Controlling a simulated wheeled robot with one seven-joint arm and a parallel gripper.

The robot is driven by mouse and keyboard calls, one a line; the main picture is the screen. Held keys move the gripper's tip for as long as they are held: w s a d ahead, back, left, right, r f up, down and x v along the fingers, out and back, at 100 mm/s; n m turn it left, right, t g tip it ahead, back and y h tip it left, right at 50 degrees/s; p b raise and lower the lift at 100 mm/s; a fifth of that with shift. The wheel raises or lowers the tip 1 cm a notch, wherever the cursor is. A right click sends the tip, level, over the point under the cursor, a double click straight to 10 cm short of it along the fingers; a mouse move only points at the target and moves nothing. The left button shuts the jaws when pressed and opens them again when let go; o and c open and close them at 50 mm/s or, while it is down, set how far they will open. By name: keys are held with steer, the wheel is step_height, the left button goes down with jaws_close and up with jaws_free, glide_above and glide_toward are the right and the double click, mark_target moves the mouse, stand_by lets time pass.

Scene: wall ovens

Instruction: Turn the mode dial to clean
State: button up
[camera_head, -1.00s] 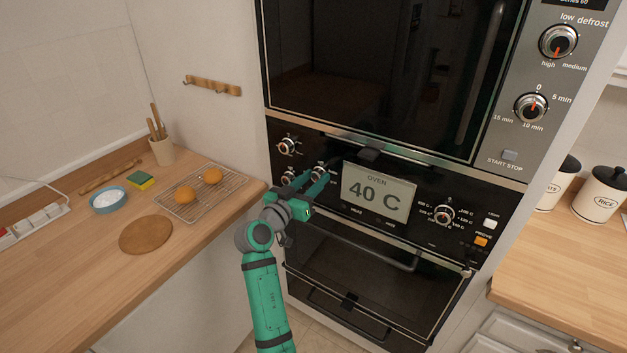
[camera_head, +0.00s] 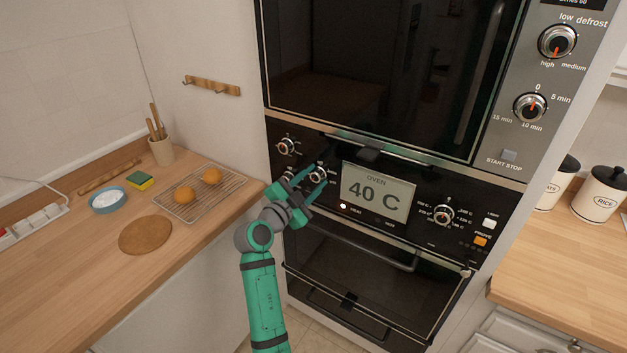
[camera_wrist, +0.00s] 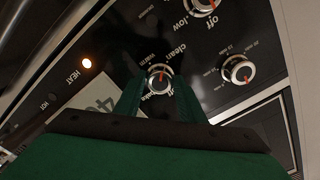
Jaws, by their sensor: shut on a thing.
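The mode dial (camera_wrist: 158,80) is a small silver-rimmed knob on the black oven panel. It shows in the wrist view between my two green fingers, with upside-down lettering around it, including "clean". A red mark shows on its face, but I cannot tell exactly which label it points to. In the head view the dial (camera_head: 318,171) is at the left of the oven display. My gripper (camera_head: 303,178) reaches it from below, with one finger on either side. My gripper is shut on the dial, and the fingers partly hide the labels.
The display (camera_head: 377,193) reads "OVEN 40 C". The HEAT light (camera_wrist: 87,63) glows. Other knobs (camera_head: 286,146) sit close to the gripper, and another (camera_wrist: 238,70) shows in the wrist view. An oven handle (camera_head: 365,248) runs below. The counter (camera_head: 60,270) stands at left.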

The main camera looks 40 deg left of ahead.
steer(key=shift+f+m, duration=0.15)
steer(key=shift+m, duration=1.35)
steer(key=o, duration=1)
steer(key=shift+o, duration=0.2)
steer(key=s+d, duration=0.1)
steer(key=s, duration=0.9)
steer(key=shift+s+d, duration=0.35)
